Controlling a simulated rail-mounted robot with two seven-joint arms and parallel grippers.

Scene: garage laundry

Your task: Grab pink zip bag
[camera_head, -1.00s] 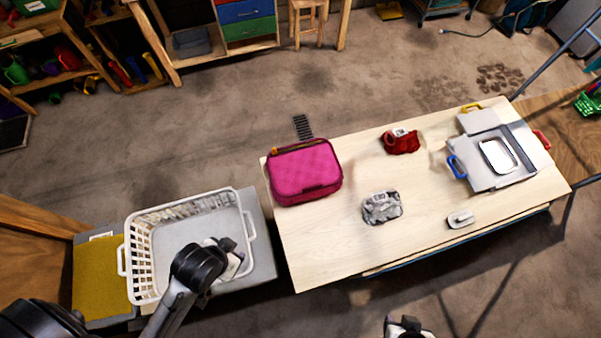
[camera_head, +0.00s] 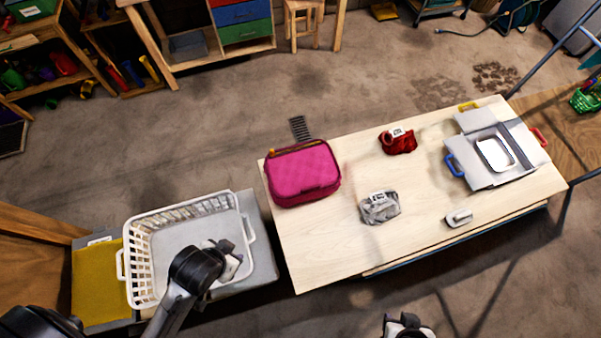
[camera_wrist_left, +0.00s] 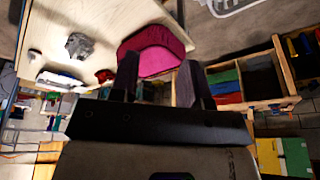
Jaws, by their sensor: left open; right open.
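The pink zip bag (camera_head: 303,173) lies closed on the left end of the wooden table, with its orange zip pull at the upper left corner. It also shows in the left wrist view (camera_wrist_left: 154,50), beyond the fingers. My left gripper (camera_wrist_left: 160,80) is open and empty, with its fingers apart from the bag. In the head view, my left arm ends over the white basket, left of and below the bag. My right gripper (camera_head: 408,328) is open at the bottom edge of the head view, off the table's front side and away from the bag.
The wooden table (camera_head: 320,245) also holds a grey cloth bundle (camera_head: 379,207), a red bundle (camera_head: 398,141), a small white item (camera_head: 459,217) and a grey case (camera_head: 480,165) at the right. The white basket (camera_head: 133,262) stands left of the table. Floor behind the table is mostly clear.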

